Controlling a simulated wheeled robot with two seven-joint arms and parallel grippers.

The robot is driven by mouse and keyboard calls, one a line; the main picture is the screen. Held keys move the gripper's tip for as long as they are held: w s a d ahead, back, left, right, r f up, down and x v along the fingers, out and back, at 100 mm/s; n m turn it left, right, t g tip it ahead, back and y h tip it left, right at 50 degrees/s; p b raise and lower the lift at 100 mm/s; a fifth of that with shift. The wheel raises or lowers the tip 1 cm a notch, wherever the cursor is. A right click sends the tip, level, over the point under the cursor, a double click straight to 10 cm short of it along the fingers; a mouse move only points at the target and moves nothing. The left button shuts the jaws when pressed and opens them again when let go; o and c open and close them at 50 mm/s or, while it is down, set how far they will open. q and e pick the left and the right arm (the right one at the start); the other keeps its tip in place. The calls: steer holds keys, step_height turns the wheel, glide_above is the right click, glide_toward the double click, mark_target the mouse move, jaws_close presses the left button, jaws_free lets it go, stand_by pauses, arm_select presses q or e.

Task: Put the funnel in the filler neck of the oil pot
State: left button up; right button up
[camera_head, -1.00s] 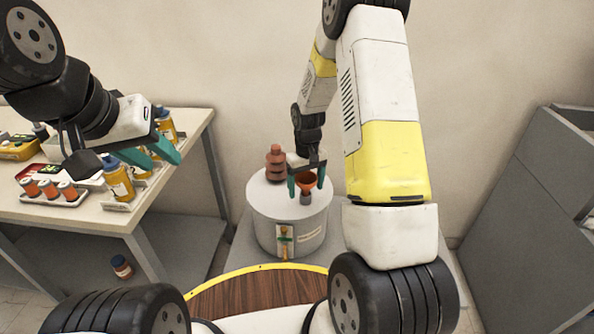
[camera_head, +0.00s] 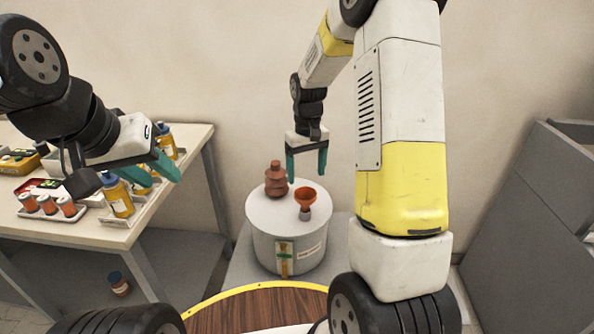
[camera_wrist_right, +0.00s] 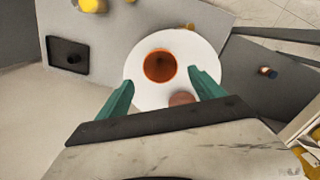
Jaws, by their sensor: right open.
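The orange funnel (camera_head: 305,196) stands upright in the grey filler neck (camera_head: 305,214) on top of the white round oil pot (camera_head: 290,244). In the right wrist view the funnel (camera_wrist_right: 160,66) shows from above as an orange ring over the pot's white lid (camera_wrist_right: 205,52). My right gripper (camera_head: 307,174) is open and empty, above and behind the funnel and apart from it. Its two teal fingers also show in the right wrist view (camera_wrist_right: 160,90). My left gripper (camera_head: 168,174) is at the left above the side table, with its teal fingers apart and nothing between them.
A brown ribbed bushing (camera_head: 275,180) stands on the pot's lid, left of the funnel. The side table (camera_head: 100,232) at the left holds several bottles and trays. A grey cabinet (camera_head: 535,220) is at the right. A bottle (camera_head: 119,283) stands on the table's lower shelf.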

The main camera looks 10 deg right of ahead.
steer(key=s+r+t, duration=0.2)
steer(key=s+r, duration=0.3)
steer(key=r, duration=0.5)
steer(key=s+r+t, duration=0.1)
steer(key=s+r, duration=0.2)
steer(key=s, duration=0.3)
steer(key=s+a+r+m+t+y, duration=0.1)
steer(key=s+r, duration=0.2)
steer(key=s, duration=0.3)
steer(key=s+a+r+m+t+y, duration=0.1)
steer(key=s+r+t, duration=0.1)
steer(key=s+r, duration=0.2)
steer(key=s, duration=0.3)
steer(key=shift+a, duration=0.15)
